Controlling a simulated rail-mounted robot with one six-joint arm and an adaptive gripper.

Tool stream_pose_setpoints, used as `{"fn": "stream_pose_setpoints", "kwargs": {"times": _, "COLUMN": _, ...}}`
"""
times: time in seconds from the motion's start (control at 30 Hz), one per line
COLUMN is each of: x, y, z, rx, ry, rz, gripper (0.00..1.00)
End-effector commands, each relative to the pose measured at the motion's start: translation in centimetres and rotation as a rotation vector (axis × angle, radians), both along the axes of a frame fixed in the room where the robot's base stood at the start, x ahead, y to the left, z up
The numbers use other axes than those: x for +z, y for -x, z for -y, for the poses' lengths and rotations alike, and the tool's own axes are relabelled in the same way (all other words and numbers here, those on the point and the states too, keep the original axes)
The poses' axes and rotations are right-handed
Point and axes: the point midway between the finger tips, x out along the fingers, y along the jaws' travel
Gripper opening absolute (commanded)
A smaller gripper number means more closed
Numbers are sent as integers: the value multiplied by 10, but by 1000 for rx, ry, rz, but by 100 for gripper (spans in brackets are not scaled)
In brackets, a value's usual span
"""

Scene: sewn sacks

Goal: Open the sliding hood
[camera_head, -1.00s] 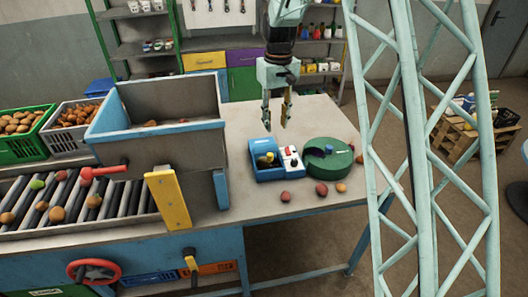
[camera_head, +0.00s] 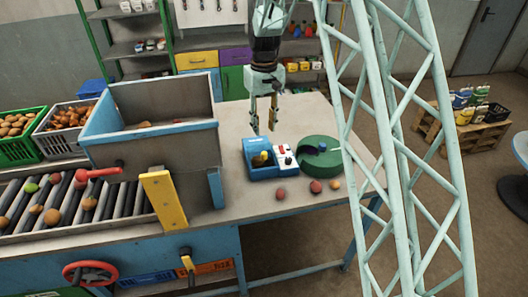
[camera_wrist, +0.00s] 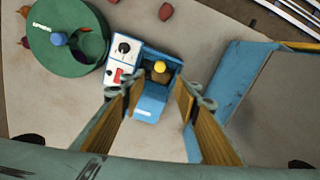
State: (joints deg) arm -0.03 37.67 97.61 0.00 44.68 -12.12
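A small blue machine (camera_head: 262,165) stands on the table, with a white panel (camera_head: 285,157) of black and red controls on its right side. A yellow knob (camera_head: 260,160) shows on it; in the wrist view the knob (camera_wrist: 160,67) sits over a brownish recess between blue walls. I cannot tell for sure which blue part is the sliding hood. My gripper (camera_head: 263,129) points down above and just behind the machine, apart from it. In the wrist view my gripper (camera_wrist: 160,93) is open and empty, with the machine beyond its fingers.
A round green unit (camera_head: 319,155) stands right of the machine. Several potato-like items (camera_head: 281,194) lie before them. A large blue-edged hopper (camera_head: 150,133) stands left, with a yellow post (camera_head: 164,202) in front. The table behind the machine is bare.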

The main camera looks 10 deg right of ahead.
Motion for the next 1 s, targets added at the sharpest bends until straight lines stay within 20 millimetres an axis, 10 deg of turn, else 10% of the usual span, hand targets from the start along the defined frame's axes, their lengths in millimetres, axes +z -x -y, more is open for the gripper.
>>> {"fn": "stream_pose_setpoints", "kwargs": {"times": 1.0, "x": -111, "y": 1, "z": 0, "rx": 0, "ry": 0, "rz": -2, "gripper": 29}}
